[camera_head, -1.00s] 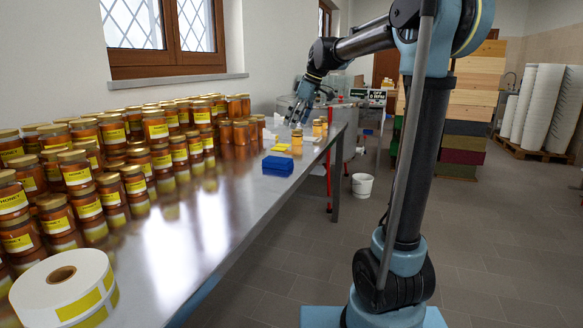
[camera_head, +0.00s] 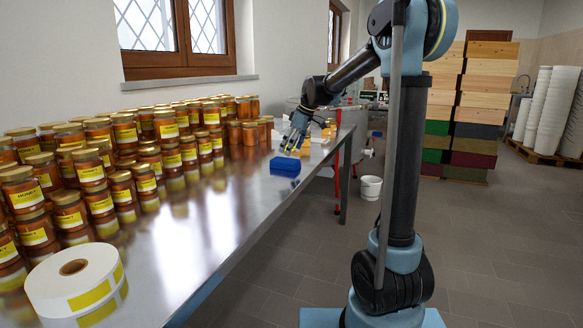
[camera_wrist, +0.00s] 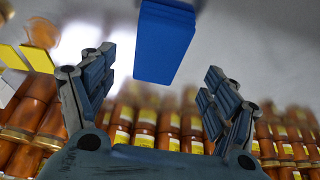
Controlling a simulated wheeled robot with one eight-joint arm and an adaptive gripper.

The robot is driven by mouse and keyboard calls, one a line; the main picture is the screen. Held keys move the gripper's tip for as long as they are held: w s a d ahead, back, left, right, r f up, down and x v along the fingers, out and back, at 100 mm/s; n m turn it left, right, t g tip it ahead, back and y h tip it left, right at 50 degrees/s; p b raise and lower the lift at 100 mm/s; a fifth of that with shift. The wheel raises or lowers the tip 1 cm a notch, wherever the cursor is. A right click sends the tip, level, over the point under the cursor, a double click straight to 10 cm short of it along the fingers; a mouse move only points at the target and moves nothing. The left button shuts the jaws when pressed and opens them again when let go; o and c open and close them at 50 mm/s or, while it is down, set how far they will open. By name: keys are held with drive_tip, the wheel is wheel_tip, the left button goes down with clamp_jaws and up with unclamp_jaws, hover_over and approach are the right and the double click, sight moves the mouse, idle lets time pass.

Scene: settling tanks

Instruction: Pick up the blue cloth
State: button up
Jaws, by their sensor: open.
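The blue cloth (camera_head: 285,166) is a small folded blue block lying flat on the steel table, near its right edge. In the wrist view the blue cloth (camera_wrist: 163,42) is at the top centre, beyond and between the spread fingers. My gripper (camera_head: 293,145) is above and just behind the cloth in the head view, pointing down. In the wrist view my gripper (camera_wrist: 158,82) is open and empty, with its two fingers wide apart. The cloth does not appear to be touched by the fingers.
Many honey jars (camera_head: 118,187) stand packed along the wall side of the steel table (camera_head: 215,225). A white label roll (camera_head: 74,285) is at the near left. Yellow labels (camera_wrist: 38,57) lie left of the cloth in the wrist view. The table's near middle is clear.

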sight(286, 160)
drive_tip(key=shift+x, duration=2.8)
drive_tip(key=c, duration=1.2)
